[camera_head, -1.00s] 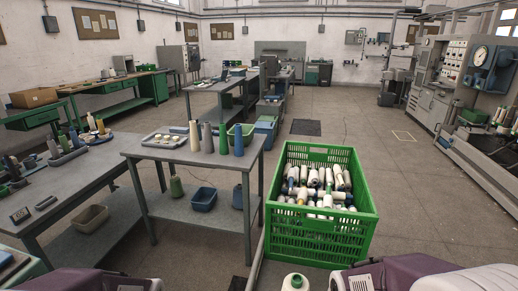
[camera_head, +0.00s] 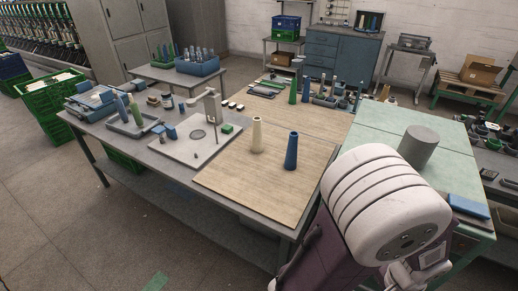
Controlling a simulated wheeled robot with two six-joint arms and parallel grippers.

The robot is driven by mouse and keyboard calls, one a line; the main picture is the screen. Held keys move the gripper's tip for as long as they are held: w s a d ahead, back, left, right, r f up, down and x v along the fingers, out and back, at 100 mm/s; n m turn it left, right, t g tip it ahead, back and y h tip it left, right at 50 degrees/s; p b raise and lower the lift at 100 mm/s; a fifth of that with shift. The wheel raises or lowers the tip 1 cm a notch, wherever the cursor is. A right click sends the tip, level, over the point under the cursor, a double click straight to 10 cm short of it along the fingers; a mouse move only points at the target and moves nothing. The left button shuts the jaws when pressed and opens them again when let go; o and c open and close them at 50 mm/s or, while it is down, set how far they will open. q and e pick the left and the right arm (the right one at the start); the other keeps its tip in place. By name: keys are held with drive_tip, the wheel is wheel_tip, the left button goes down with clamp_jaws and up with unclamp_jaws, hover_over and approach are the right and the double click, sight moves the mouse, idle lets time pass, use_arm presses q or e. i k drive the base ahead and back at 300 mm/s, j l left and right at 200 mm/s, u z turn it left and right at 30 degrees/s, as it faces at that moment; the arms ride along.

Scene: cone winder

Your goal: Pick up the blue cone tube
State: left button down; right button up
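A dark blue cone tube (camera_head: 291,152) stands upright on a light wooden board (camera_head: 235,179) on the near grey table. A cream cone tube (camera_head: 257,135) stands upright just to its left, apart from it. One of my arms reaches in at the lower right, close to the board's right corner and clear of the blue cone tube. Neither gripper's fingers show.
A white plate with a small stand (camera_head: 211,106) lies left of the board. Green cones (camera_head: 293,91) stand behind it. A pale green table (camera_head: 378,131) with a grey cylinder (camera_head: 418,146) adjoins on the right. Open floor (camera_head: 60,215) lies at the left front.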

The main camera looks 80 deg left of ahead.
sight(290, 160)
drive_tip(key=j+u, duration=0.1)
drive_tip(key=u, duration=0.3)
drive_tip(key=k+j+u, duration=0.1)
drive_tip(key=u, duration=0.35)
drive_tip(key=j+u, duration=0.2)
drive_tip(key=u, duration=0.2)
drive_tip(key=j+u, duration=0.15)
drive_tip(key=u, duration=0.25)
drive_tip(key=j+u, duration=0.1)
drive_tip(key=u, duration=0.35)
